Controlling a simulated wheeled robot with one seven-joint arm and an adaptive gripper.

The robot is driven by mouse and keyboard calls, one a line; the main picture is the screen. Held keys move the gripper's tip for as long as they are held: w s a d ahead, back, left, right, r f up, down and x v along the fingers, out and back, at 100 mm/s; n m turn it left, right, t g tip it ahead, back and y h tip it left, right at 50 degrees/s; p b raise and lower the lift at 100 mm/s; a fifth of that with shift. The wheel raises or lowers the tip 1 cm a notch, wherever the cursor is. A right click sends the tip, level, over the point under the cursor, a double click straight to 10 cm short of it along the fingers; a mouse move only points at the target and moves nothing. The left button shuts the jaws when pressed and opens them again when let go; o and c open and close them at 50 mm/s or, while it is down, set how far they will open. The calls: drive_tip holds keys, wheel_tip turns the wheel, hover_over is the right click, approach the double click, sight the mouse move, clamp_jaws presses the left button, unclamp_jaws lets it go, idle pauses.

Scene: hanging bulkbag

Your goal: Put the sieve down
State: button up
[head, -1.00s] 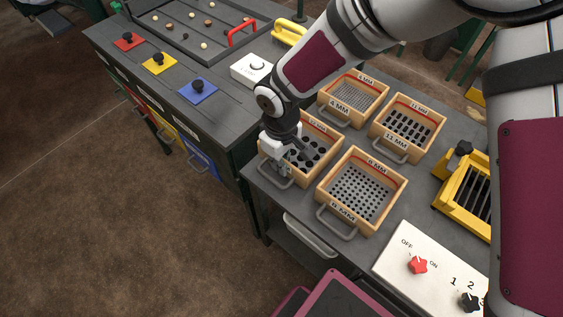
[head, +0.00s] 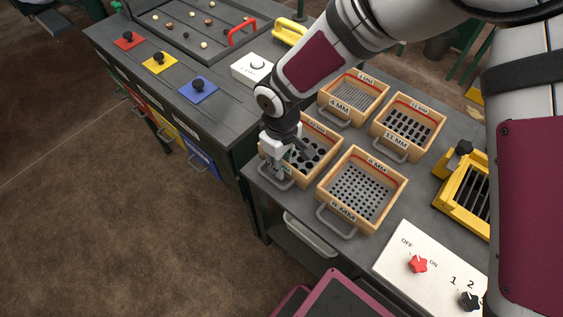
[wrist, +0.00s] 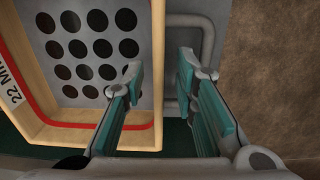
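The sieve at my gripper is a square wooden tray with large round holes (head: 318,152). It sits on the grey table among the other sieves, and its grey front handle (head: 278,183) points toward the lower left. In the wrist view the sieve (wrist: 95,62) fills the left side, with a "22 MM" label and a red line on its inner wall. My gripper (head: 277,166) is at the handle side of this sieve. In the wrist view the two teal-padded fingers (wrist: 160,76) stand apart, with the sieve's wall edge and part of the handle showing between them.
Three other sieves stand close by: 8 mm (head: 361,190), 11 mm (head: 408,127) and 4 mm (head: 354,97). A white control panel (head: 430,264) with knobs is at the lower right. A yellow slotted frame (head: 462,196) stands at the right. The table edge is just beyond the handle.

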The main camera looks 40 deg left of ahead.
wheel_tip(320, 180, up, 11)
drive_tip(key=w+d+r+m+t, duration=0.1)
drive_tip(key=w+d+r+m, duration=0.2)
drive_tip(key=d+r, duration=0.35)
drive_tip(key=w+d+r+m+t, duration=0.1)
drive_tip(key=w+d+r+m, duration=0.2)
drive_tip(key=d, duration=0.7)
drive_tip(key=w+d+r+m, duration=0.2)
drive_tip(key=w+d+r, duration=0.1)
drive_tip(key=d+r, duration=0.4)
drive_tip(key=s+d+r+m+t, duration=0.1)
drive_tip(key=s+d+m, duration=0.4)
drive_tip(key=d, duration=0.6)
drive_tip(key=s+d+r+m+t, duration=0.1)
drive_tip(key=s+d+r+m, duration=0.2)
drive_tip(key=d, duration=0.8)
drive_tip(key=s+m, duration=0.2)
drive_tip(key=s, duration=0.1)
drive_tip(key=shift+s+b, duration=0.3)
drive_tip(key=shift+s, duration=0.1)
